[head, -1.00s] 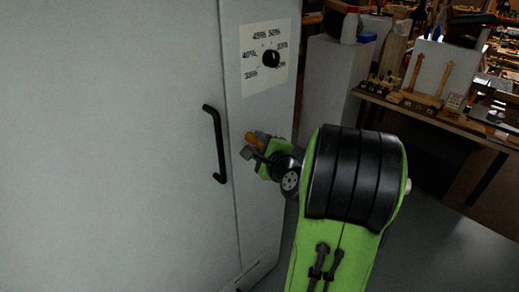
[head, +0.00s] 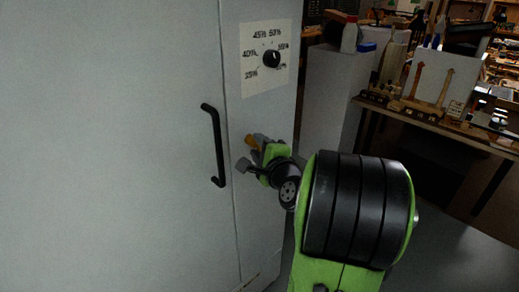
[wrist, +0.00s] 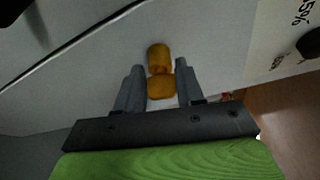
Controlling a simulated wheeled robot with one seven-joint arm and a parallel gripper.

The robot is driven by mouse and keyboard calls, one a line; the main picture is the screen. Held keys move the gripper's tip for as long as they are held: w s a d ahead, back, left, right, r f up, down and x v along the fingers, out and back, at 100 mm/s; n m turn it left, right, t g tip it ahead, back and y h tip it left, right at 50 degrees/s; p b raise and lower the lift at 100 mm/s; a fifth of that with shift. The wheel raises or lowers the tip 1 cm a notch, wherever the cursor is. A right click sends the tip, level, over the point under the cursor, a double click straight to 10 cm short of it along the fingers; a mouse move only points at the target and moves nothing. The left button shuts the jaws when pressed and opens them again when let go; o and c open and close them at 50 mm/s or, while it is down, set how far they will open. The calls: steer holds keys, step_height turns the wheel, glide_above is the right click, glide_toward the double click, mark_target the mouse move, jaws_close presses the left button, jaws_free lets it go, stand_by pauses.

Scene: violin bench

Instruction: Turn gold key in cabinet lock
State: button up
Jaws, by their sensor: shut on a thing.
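The gold key (wrist: 160,86) sits at the cabinet front and shows between my gripper's two fingers in the wrist view. In the head view only a small part of the gold key (head: 251,138) shows beside the fingers. My gripper (wrist: 158,82) is shut on the key; in the head view my gripper (head: 250,150) is close against the narrow panel right of the door seam. The grey cabinet (head: 110,150) fills the left side, its door closed. The lock itself is hidden behind the key and fingers.
A black door handle (head: 215,145) stands out just left of my gripper. A black dial (head: 271,58) on a percent-marked label (head: 253,82) is above it. A cluttered workbench (head: 420,115) and a grey pedestal (head: 335,95) stand at the right; floor shows at lower right.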

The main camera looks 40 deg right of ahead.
steer(key=shift+f+n+t+h+b, duration=0.25)
steer(key=shift+n+b, duration=0.65)
steer(key=shift+b, duration=1.1)
steer(key=shift+r+n+t, duration=0.1)
steer(key=shift+n+t, duration=0.15)
steer(key=shift+n, duration=0.25)
steer(key=o, duration=1)
